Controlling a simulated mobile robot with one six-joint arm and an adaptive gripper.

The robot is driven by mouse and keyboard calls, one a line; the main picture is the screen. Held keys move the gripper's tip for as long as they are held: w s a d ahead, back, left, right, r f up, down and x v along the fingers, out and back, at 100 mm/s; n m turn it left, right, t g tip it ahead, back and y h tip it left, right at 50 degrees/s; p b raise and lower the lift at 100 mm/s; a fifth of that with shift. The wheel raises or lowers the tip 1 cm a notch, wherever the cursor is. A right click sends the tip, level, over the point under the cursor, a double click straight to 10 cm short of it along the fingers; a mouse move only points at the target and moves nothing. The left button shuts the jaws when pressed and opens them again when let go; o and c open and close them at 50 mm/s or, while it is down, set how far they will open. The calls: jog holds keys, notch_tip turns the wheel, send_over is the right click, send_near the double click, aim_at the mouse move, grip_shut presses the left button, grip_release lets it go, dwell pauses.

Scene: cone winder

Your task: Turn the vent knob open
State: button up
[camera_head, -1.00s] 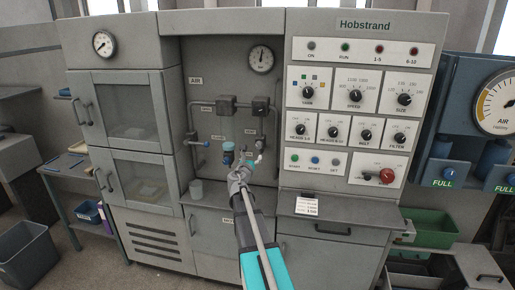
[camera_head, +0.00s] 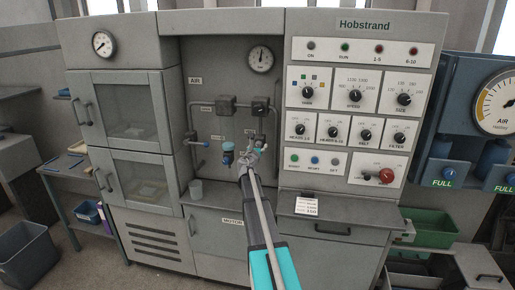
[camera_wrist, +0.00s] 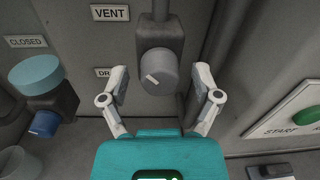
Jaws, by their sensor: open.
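The vent knob (camera_wrist: 160,66) is a round grey knob on a dark grey block and pipe, just right of the VENT label (camera_wrist: 110,14) in the wrist view. A short white mark on its face slants from upper left to lower right. My gripper (camera_wrist: 162,80) is open, one finger at the lower left and one at the right of the knob. Gaps show between the fingers and the knob, and nothing is held. In the head view my gripper (camera_head: 255,152) is at the lower right of the recessed pipe panel and largely hides the knob there.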

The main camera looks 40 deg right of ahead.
grip_shut()
dwell(0.4)
